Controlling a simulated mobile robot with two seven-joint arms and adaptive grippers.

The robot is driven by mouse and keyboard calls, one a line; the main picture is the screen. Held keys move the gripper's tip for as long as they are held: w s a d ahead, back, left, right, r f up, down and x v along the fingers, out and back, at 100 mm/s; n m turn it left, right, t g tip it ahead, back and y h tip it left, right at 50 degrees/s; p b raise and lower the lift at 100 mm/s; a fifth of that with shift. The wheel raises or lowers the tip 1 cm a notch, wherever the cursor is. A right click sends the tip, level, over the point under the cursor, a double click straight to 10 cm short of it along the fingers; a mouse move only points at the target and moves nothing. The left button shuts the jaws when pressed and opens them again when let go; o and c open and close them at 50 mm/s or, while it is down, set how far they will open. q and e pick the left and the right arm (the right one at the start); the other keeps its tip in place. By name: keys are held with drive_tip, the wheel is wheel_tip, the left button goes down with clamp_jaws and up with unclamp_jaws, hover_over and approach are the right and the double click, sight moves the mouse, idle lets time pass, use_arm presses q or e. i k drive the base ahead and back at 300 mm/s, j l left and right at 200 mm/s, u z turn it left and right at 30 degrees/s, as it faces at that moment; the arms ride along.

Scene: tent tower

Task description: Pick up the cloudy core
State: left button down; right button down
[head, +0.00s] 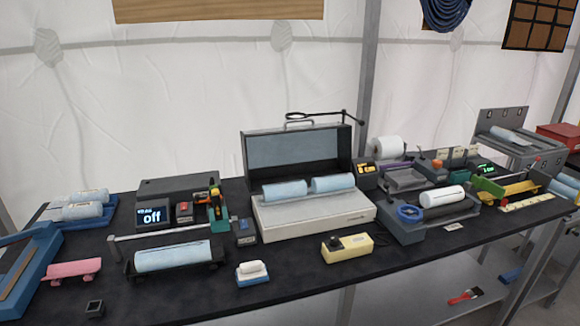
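Several pale cylindrical cores are in view, and I cannot tell for certain which one is the cloudy core. A whiter core (442,196) lies on the dark grey device with a blue ring at right. Two pale blue cores, a left one (285,190) and a right one (333,183), lie side by side on the open case (315,212). Another pale blue core (175,257) lies in a dark cradle at front left. More cores (82,207) rest on a blue tray at far left. Neither of my grippers is in view.
The dark tabletop (300,270) is crowded, with some bare room along its front. A red-handled brush (466,296) lies on a lower shelf.

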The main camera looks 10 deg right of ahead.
sight(439, 197)
drive_tip(key=z, duration=1.35)
